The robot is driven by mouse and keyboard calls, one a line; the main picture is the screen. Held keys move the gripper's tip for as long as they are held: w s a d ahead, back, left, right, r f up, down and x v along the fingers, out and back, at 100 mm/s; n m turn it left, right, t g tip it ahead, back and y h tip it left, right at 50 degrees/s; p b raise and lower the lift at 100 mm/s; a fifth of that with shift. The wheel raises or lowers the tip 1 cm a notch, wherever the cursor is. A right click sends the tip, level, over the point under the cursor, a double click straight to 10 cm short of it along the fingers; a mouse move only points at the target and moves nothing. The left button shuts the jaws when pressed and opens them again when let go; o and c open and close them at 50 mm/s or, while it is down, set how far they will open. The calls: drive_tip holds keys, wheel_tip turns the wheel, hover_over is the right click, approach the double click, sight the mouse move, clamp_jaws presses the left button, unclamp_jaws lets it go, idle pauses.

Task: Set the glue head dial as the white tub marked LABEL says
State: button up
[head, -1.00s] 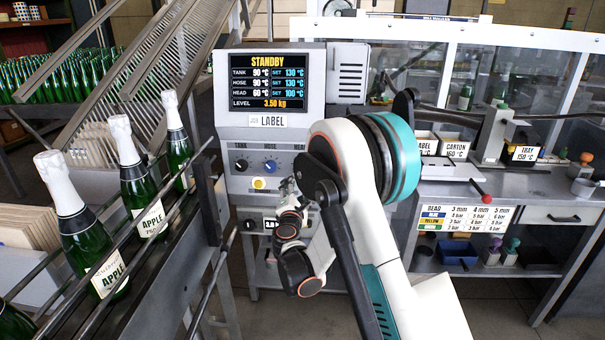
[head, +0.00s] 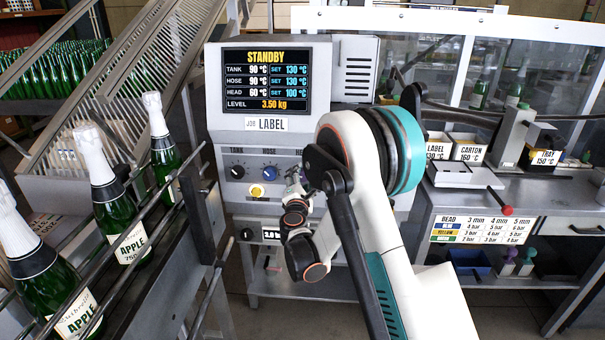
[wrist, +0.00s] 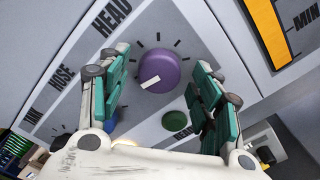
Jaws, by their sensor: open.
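The purple dial (wrist: 160,68) under the word HEAD shows in the wrist view, its white pointer line toward the picture's lower left. My gripper (wrist: 160,75) is open, with one green-padded finger on each side of the dial; I cannot tell whether they touch it. In the head view my gripper (head: 294,184) is at the panel and hides the head dial. The white tub marked LABEL (head: 438,148) stands on the right bench and appears to read 130 °C. The screen (head: 275,80) shows STANDBY, with HEAD 60 °C and SET 100 °C.
Tank dial (head: 238,172) and blue hose dial (head: 269,173) sit left of my gripper, above a yellow button (head: 257,191). A green button (wrist: 174,120) is close below the head dial. Tubs marked CARTON (head: 468,150) and TRAY (head: 541,155) stand right. Bottles (head: 120,225) line the left rail.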

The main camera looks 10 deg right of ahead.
drive_tip(key=shift+w+d, duration=0.1)
drive_tip(key=shift+w, duration=0.2)
drive_tip(key=shift+r, duration=0.1)
drive_tip(key=c, duration=1.1)
drive_tip(key=shift+o, duration=0.2)
drive_tip(key=m, duration=0.3)
drive_tip(key=shift+s+m, duration=0.1)
drive_tip(key=shift+m, duration=2.2)
